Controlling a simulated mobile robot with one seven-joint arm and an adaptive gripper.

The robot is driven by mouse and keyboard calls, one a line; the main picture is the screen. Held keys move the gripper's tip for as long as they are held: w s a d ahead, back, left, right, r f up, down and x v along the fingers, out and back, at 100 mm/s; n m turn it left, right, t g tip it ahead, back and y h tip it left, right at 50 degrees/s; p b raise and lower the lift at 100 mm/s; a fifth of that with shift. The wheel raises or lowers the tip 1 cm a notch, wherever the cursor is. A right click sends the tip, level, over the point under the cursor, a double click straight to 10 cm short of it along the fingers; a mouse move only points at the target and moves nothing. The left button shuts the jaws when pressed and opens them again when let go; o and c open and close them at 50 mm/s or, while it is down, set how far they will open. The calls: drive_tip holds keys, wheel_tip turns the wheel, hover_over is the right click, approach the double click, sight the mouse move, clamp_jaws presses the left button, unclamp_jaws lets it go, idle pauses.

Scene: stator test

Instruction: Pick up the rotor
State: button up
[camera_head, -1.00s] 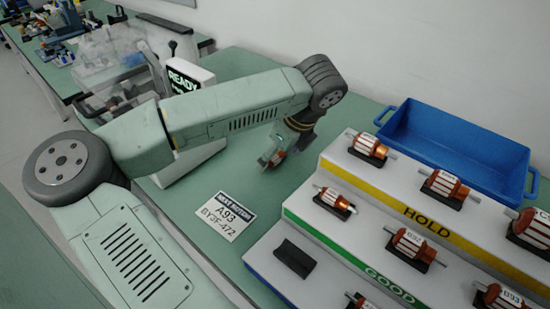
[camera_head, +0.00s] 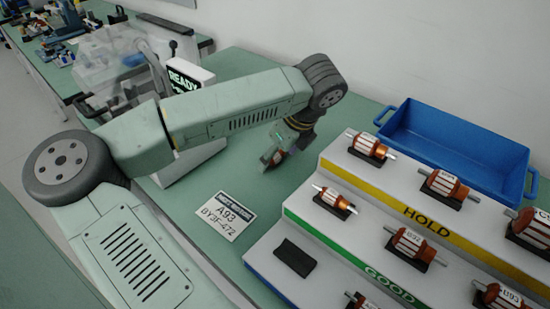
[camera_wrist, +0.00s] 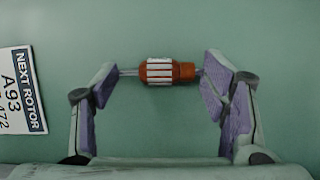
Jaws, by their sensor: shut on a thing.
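A rotor (camera_wrist: 160,71) with an orange and white striped body and a thin shaft lies lengthwise between my two purple finger pads in the wrist view. Its shaft end meets the left pad and its orange end meets the right pad. My gripper (camera_wrist: 157,78) is shut on it, end to end. In the head view my gripper (camera_head: 275,158) points down over the green table, left of the stepped rack. The rotor is mostly hidden by the fingers there. I cannot tell its exact height above the table.
A card reading "NEXT ROTOR A93" (camera_head: 226,216) lies on the table. The white stepped rack (camera_head: 330,235) with HOLD and GOOD rows holds several rotors and one empty black cradle (camera_head: 295,258). A blue bin (camera_head: 460,150) stands behind it. A READY display (camera_head: 187,78) stands at left.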

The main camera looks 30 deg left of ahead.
sight(276, 159)
drive_tip(key=shift+f, duration=0.1)
drive_tip(key=shift+c, duration=0.8)
drive_tip(key=shift+w+r+b, duration=0.15)
drive_tip(key=shift+r+b, duration=0.35)
drive_tip(key=shift+r, duration=0.15)
drive_tip(key=shift+c, duration=1)
drive_tip(key=shift+s+r+b, duration=0.2)
drive_tip(key=shift+r+b, duration=0.1)
drive_tip(key=shift+r, duration=0.2)
drive_tip(key=shift+s+r+b, duration=0.2)
drive_tip(key=shift+r+b, duration=0.1)
drive_tip(key=shift+r, duration=0.2)
clamp_jaws()
drive_tip(key=s+d+b, duration=0.1)
drive_tip(key=s, duration=0.4)
drive_tip(key=s+d+r+b, duration=0.1)
drive_tip(key=s, duration=0.4)
drive_tip(key=s+d+b, duration=0.2)
drive_tip(key=s, duration=0.3)
drive_tip(key=shift+r, duration=0.35)
drive_tip(key=shift+a+r, duration=0.1)
drive_tip(key=shift+r+p, duration=0.9)
drive_tip(key=shift+r, duration=1.5)
